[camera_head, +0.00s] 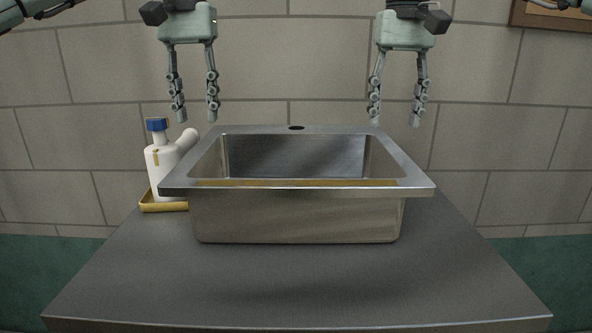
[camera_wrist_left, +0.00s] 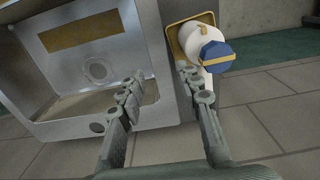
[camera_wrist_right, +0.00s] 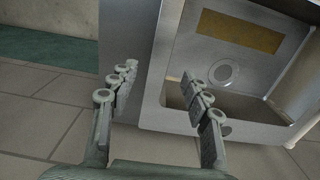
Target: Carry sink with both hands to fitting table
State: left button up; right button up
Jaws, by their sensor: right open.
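A steel sink (camera_head: 297,217) stands upright on a dark grey table (camera_head: 300,285), its basin opening upward. It also shows in the left wrist view (camera_wrist_left: 58,128) and the right wrist view (camera_wrist_right: 176,119). My left gripper (camera_head: 195,114) is open and empty, pointing down above the sink's back left corner. My right gripper (camera_head: 395,117) is open and empty, pointing down above the back right corner. Neither gripper appears to touch the sink. In the wrist views the sink's rim shows behind and between the fingers. I cannot identify a separate fitting table.
A white bottle with a blue cap (camera_head: 158,160) stands in a yellow tray (camera_head: 163,206) close to the sink's left side, near my left gripper. A tiled wall (camera_head: 290,70) rises behind. The table in front of the sink is clear.

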aim_at(200, 147)
pick_arm(q)
jog(key=shift+s+d, duration=0.1)
pick_arm(e)
jog(key=shift+s+d, duration=0.1)
pick_arm(q)
jog(key=shift+f, duration=3.85)
pick_arm(e)
jog(key=shift+f, duration=3.9)
pick_arm(q)
grip_shut()
pick_arm(e)
jog(key=c, duration=0.9)
grip_shut()
pick_arm(q)
jog(key=shift+r, duration=0.1)
pick_arm(e)
jog(key=shift+r, duration=0.15)
